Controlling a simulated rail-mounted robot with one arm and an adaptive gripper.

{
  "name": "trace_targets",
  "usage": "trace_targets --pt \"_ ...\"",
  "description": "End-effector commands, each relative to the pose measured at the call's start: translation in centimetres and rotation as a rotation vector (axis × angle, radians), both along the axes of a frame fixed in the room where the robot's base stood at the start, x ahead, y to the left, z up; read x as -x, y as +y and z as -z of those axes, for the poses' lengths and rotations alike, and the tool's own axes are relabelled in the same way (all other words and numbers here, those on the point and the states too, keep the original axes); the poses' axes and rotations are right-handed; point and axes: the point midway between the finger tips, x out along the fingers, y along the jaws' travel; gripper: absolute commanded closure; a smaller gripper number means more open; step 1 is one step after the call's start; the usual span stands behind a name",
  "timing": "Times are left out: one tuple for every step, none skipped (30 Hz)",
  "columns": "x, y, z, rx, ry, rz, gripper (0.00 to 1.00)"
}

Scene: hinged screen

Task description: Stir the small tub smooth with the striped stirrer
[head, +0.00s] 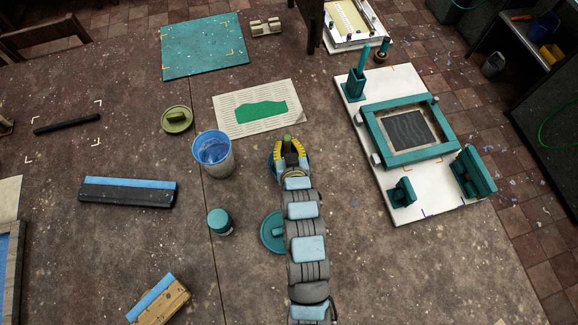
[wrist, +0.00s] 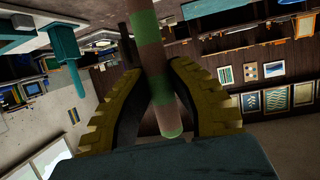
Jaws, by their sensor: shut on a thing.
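My gripper (head: 290,148) is over the middle of the table, its yellow-padded fingers closed. In the wrist view the fingers (wrist: 155,75) are shut on the striped stirrer (wrist: 150,50), banded green and pinkish brown. One rounded end shows near the gripper's palm; the other runs out of the top of the picture. A larger pale bucket (head: 228,166) with blue contents stands to the left.
A teal lid (head: 270,232) lies beside my arm, and a green lid (head: 176,120) lies beyond the bucket. A small teal-topped jar (head: 220,220) stands nearer. A printed sheet (head: 285,94) lies behind the gripper. A white board (head: 405,205) with a teal frame (head: 435,152) is right.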

Motion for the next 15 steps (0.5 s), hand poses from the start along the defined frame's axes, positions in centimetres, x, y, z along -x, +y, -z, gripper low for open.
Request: trace_targets --pt "0.1 -0.2 0.0 0.001 0.000 0.001 1.00" --pt "0.1 -0.2 0.0 0.001 -0.001 0.001 1.00" --pt "0.0 -0.4 0.0 0.002 -0.001 0.000 1.00" --pt "0.0 -0.5 0.0 0.002 -0.001 0.000 1.00" --pt "-0.1 -0.7 0.0 0.002 -0.001 0.000 1.00" --pt "-0.2 -1.0 0.0 0.002 -0.001 0.000 1.00" --pt "-0.2 -1.2 0.0 0.003 -0.001 0.001 1.00" --pt "-0.3 -1.4 0.0 0.003 0.000 0.001 1.00" --pt "-0.3 -1.5 0.0 0.001 -0.001 0.001 1.00" --pt "-0.4 -1.6 0.0 0.001 -0.001 0.001 1.00" --pt "-0.4 -1.6 0.0 0.001 -0.001 0.001 1.00" --pt "-0.6 -1.6 0.0 0.001 -0.001 0.000 1.00" --pt "-0.7 -1.6 0.0 0.001 -0.001 0.000 1.00" --pt "-0.9 -1.7 0.0 0.001 -0.001 0.000 1.00" --pt "-1.2 -1.8 0.0 0.001 -0.002 0.001 1.00"
